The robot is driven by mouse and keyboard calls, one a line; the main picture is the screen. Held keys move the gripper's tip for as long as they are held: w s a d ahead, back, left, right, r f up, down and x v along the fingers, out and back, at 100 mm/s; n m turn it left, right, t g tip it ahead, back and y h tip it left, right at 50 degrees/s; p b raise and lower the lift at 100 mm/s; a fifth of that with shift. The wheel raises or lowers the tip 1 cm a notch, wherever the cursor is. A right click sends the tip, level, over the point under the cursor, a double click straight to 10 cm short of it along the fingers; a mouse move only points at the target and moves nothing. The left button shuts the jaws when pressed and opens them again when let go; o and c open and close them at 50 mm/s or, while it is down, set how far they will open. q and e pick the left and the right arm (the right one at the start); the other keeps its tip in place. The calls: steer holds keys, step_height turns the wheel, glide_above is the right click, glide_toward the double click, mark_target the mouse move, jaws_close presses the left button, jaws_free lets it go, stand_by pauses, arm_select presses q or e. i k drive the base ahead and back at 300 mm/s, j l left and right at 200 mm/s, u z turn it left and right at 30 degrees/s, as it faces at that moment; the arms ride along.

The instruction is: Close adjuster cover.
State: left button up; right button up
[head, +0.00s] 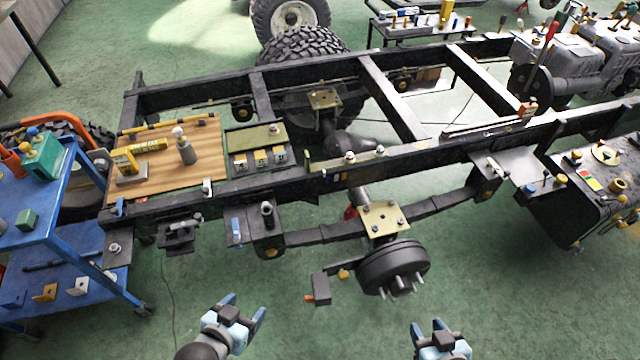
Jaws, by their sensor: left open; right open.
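A small dark plate with an orange tab (319,287) sits low to the left of the black brake drum (393,267). It looks like the adjuster cover, but I cannot tell for sure or see how far open it is. A dark bar with a yellow knob (343,274) runs from it toward the drum. My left gripper (243,309) is open and empty, below and left of the plate, apart from it. My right gripper (440,334) is open and empty, below and right of the drum, touching nothing.
The chassis frame (420,157) spans the view behind the drum. A blue cart (80,258) stands at the left edge. The green floor around both grippers is clear.

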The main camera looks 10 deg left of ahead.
mark_target(321, 288)
steer(key=k+j+z, duration=0.1)
steer(key=j, duration=0.3)
steer(key=k+j+z, duration=0.15)
steer(key=j, duration=0.25)
steer(key=i+j+z, duration=0.1)
steer(key=z, duration=0.25)
steer(key=j+z, duration=0.2)
steer(key=z, duration=0.15)
